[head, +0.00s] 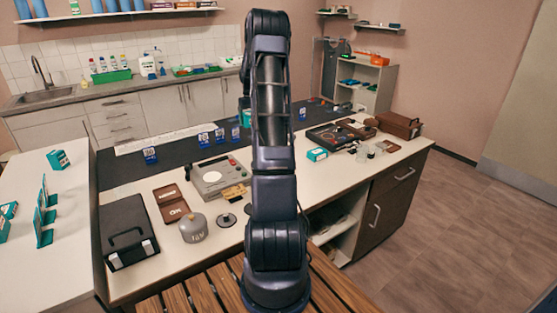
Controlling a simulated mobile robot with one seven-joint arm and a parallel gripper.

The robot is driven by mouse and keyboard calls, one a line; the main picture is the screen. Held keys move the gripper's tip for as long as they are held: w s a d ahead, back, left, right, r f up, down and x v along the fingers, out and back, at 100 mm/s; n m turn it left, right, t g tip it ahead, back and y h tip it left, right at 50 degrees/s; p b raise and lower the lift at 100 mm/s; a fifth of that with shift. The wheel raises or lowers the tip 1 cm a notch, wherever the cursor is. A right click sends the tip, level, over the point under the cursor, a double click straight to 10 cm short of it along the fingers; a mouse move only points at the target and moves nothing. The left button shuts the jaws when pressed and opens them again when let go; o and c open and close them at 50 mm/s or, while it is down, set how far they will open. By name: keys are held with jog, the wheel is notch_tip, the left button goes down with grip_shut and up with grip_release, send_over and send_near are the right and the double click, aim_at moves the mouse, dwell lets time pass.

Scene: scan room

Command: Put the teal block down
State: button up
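My arm rises through the middle of the head view and reaches away over the island table (352,169). My gripper does not show; my own arm links seem to hide it. A small teal piece (246,118) shows at the left edge of my arm, above the dark mat; the rest of it is hidden. I cannot tell whether it is held or standing. A teal and white box (317,154) lies on the table just right of my arm.
A grey device (217,179), a grey canister (193,228) and a black case (128,232) stand left of my arm. Blue cards (150,155) stand along the dark mat (125,170). An open dark case (333,136) and a brown box (398,125) are at the right.

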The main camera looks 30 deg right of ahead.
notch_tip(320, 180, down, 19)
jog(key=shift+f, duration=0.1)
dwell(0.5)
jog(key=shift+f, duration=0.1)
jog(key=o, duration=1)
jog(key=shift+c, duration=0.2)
